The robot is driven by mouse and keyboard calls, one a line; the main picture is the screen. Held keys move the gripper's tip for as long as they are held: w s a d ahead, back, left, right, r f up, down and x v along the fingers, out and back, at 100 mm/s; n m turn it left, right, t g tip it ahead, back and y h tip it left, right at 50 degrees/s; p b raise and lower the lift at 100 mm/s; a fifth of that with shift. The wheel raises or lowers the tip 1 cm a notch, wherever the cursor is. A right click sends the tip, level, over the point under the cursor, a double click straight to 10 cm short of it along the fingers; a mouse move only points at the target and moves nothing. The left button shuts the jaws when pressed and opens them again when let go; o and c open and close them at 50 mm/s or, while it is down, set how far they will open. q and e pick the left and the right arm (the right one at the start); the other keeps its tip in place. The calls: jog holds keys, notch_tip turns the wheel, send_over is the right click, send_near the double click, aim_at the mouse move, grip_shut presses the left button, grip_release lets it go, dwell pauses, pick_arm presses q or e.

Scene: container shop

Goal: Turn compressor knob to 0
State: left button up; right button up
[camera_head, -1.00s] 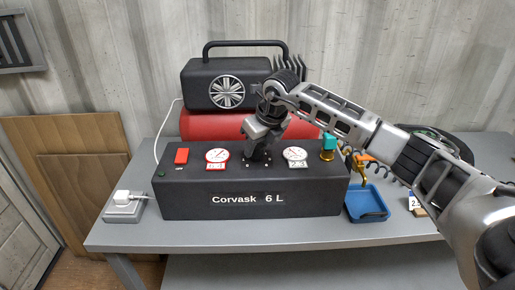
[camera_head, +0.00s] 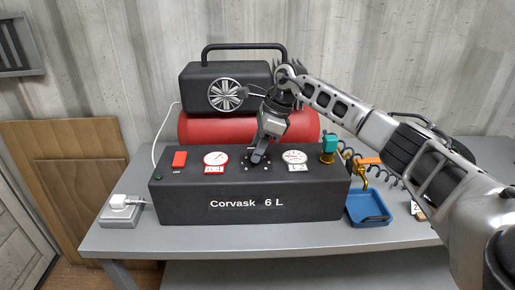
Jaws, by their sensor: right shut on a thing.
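A red switch (camera_head: 180,159) is at the panel's left. My left gripper is not in view.
A white plug in a socket box (camera_head: 119,216) is at the left of the table (camera_head: 300,238). A teal-topped brass valve (camera_head: 328,148), a coiled hose and a blue tray (camera_head: 367,209) are on the right. The table's front strip is clear.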

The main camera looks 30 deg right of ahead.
jog(key=n, duration=0.2)
jog(key=n+g, duration=0.1)
jog(key=n, duration=0.1)
jog(key=shift+w+r+n+g+y+b, duration=0.1)
jog(key=shift+w+n+g+y+b, duration=0.05)
jog(key=shift+n+g+y+b, duration=0.2)
jog(key=n+g, duration=0.1)
jog(key=n, duration=0.2)
jog(key=shift+b, duration=0.3)
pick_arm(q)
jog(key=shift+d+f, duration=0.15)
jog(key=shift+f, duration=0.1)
pick_arm(e)
jog(key=shift+n+g, duration=0.25)
jog(key=shift+n, duration=0.2)
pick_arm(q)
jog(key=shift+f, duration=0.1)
pick_arm(e)
jog(key=o, duration=1)
